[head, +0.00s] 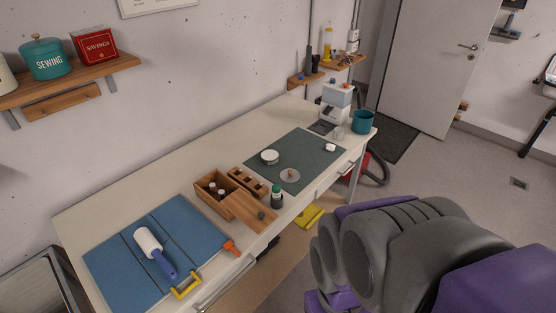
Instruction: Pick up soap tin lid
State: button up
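A flat round grey lid with a small knob (290,176) lies on the dark green mat (312,150) on the white table; it looks like the soap tin lid. A round white tin (270,157) stands just behind and left of it, apart from it. A dark bottle with a green cap (277,196) stands close in front of the lid. My grey and purple arm fills the lower right, in front of the table and well apart from the lid. My gripper's fingertips do not show.
A wooden box (213,199) with bottles stands left of the mat, and a blue mat (110,268) with a lint roller (152,247) lies further left. A white machine (333,107) and a teal pot (362,122) stand at the table's far right end. Open floor (470,170) lies right.

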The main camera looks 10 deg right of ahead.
aim_at(290, 175)
jog(key=i+l+u, duration=0.55)
jog(key=i+l, duration=0.2)
